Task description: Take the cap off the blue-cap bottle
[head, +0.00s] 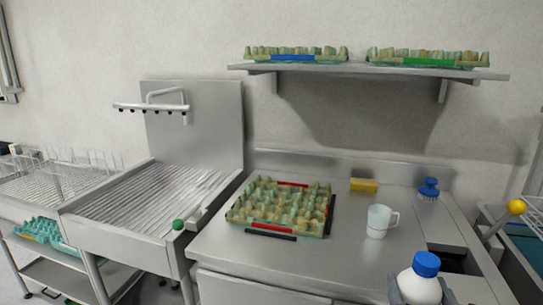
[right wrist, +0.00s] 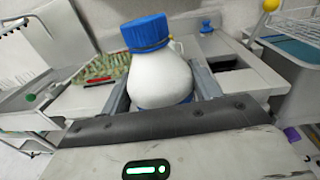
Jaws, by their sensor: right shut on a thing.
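The blue-cap bottle (head: 419,285) is white with a blue cap (head: 426,264) and stands out at the bottom right of the head view. My right gripper (head: 420,297) is shut on the bottle's body, one finger on each side. In the right wrist view the bottle (right wrist: 160,78) sits between the fingers of the right gripper (right wrist: 165,95), with the blue cap (right wrist: 146,32) seated on its neck and a blue band lower on the body. The bottle's lower part is hidden. My left gripper is not in view.
An egg tray (head: 233,217) with red bands, a white mug (head: 380,221), a yellow sponge (head: 363,185) and a blue brush (head: 428,188) stand on the steel counter (head: 340,265). A shelf (head: 370,70) with two more trays hangs above. A ribbed draining surface (head: 150,200) lies left.

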